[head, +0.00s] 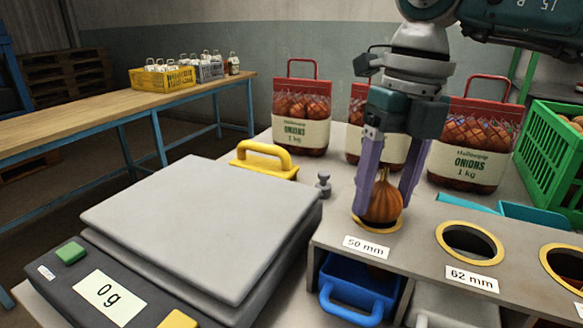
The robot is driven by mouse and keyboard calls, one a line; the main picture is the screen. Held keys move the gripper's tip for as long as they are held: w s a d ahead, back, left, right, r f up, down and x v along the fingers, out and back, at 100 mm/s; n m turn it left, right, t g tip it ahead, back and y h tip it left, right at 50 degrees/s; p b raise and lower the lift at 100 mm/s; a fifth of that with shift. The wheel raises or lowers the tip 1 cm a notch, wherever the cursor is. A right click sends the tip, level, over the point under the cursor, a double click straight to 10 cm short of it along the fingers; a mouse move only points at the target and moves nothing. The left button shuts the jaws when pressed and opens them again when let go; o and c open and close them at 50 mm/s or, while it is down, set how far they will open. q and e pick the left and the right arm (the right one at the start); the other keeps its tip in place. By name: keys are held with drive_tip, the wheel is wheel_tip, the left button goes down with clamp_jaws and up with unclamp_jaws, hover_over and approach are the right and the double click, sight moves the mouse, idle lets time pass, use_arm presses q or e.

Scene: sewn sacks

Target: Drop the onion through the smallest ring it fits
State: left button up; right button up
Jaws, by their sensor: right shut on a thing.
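An onion (385,203), brown-orange with a pointed top, is between the purple fingers of my right gripper (388,200). The gripper points down and is shut on it. The onion is upright at the 50 mm ring (375,226), whose yellow rim shows around its lower part; I cannot tell whether it rests on the rim. The 62 mm ring (468,228) is open and empty to its right. A third yellow ring (562,272) is cut off at the right edge, its label not readable. My left gripper is not in view.
A blue bin (358,290) sits under the 50 mm ring and a grey bin (445,308) under the 62 mm one. A scale (200,220) reading 0 g stands left. Onion bags (302,118) and a green crate (552,150) stand behind the sorting board.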

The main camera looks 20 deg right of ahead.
drive_tip(key=o, duration=1.5)
drive_tip(key=shift+c, duration=0.2)
drive_tip(key=r, duration=0.6)
drive_tip(key=d+r, duration=0.1)
drive_tip(key=r, duration=0.3)
drive_tip(key=shift+b, duration=0.3)
